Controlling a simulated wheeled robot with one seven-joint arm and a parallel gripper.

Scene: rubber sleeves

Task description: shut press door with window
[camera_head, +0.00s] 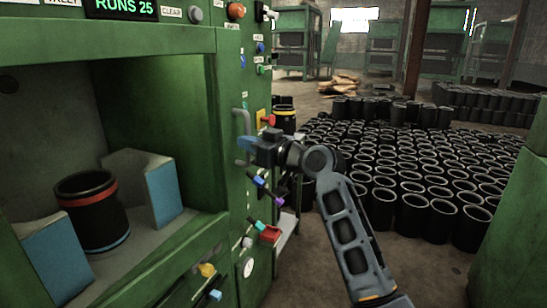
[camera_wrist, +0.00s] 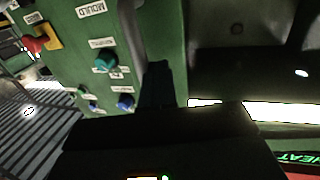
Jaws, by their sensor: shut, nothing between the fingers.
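The green press has an open front, and its chamber (camera_head: 150,110) shows on the left in the head view. Inside, a black sleeve (camera_head: 92,215) with a red and a blue band stands upright between two blue-faced blocks (camera_head: 150,185). I cannot make out the door's window. A grey upright handle (camera_head: 240,140) is on the green front, right of the opening. My gripper (camera_head: 248,143) is shut and empty, its tip beside the handle; I cannot tell if they touch.
Many black sleeves (camera_head: 410,170) cover the floor at right. A green cabinet (camera_head: 510,230) stands at far right. Bare floor lies between.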

